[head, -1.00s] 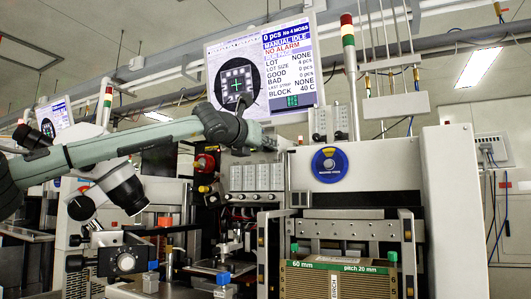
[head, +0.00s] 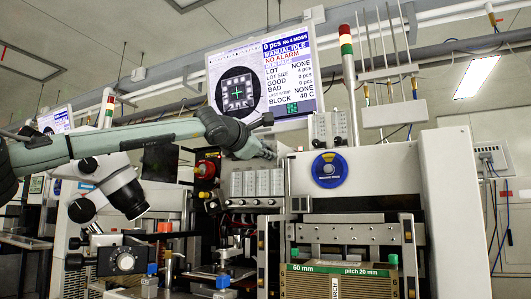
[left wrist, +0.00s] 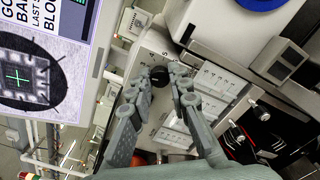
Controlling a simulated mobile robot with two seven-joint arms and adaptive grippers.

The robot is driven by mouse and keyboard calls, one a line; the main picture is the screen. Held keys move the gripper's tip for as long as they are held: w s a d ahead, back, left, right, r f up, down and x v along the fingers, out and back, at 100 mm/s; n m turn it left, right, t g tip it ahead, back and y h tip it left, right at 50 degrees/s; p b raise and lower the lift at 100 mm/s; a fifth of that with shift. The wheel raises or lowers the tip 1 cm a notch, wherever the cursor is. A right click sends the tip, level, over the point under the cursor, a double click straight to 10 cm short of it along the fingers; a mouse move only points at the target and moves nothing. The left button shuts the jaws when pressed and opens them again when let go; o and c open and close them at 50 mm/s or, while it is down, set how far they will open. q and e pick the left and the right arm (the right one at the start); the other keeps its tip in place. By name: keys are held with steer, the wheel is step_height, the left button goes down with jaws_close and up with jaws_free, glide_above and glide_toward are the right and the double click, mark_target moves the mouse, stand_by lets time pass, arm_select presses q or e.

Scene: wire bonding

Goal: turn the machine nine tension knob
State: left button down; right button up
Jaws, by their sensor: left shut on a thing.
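A small black knob (left wrist: 160,76) stands out from a pale panel with dial markings in the left wrist view. The fingertips of my left gripper (left wrist: 166,74) are closed in on its two sides. The knob is hidden there behind the gripper. No machine number or knob label can be read. My right gripper is in neither view.
A monitor (head: 292,65) stands just above my left gripper. A blue round dial (head: 329,170) is on the white housing to the right. White modules (left wrist: 222,80) sit beside the knob. A microscope (head: 125,190) stands below my left arm.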

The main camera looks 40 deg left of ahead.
arm_select(q)
steer(key=shift+m+p, duration=0.65)
steer(key=shift+m, duration=4.55)
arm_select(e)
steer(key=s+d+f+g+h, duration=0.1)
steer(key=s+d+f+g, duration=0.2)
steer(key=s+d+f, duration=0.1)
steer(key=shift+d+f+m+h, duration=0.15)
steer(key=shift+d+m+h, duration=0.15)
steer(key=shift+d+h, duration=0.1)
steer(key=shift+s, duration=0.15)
arm_select(q)
steer(key=c, duration=1.4)
jaws_free()
steer(key=shift+v, duration=6.05)
